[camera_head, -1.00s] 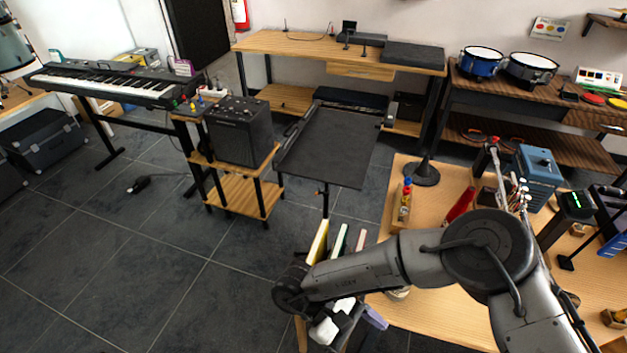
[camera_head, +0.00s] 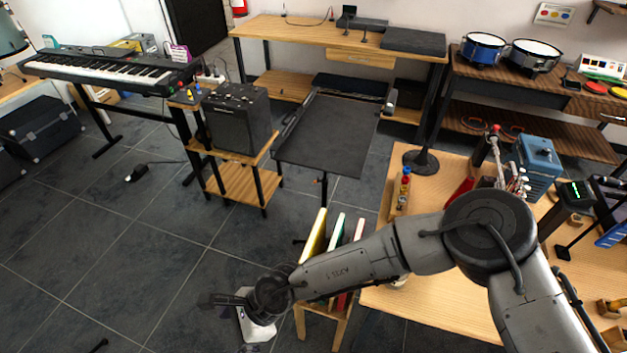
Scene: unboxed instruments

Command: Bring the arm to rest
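My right arm comes in from the lower right and reaches left across the view. Its wrist and dark gripper (camera_head: 222,299) are at the lower middle left, above the tiled floor. The fingers point left, seen edge on, so the gap between them cannot be made out. A white part (camera_head: 256,326) shows just below the wrist; I cannot tell whether it belongs to the gripper or is a separate thing. My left gripper cannot be made out.
A small wooden rack (camera_head: 328,312) with upright books (camera_head: 336,240) stands beside and partly behind my forearm. The wooden table (camera_head: 440,300) with instruments lies under the arm at right. A black amplifier (camera_head: 238,118) stands on a shelf stand. Open floor (camera_head: 130,260) spreads at left.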

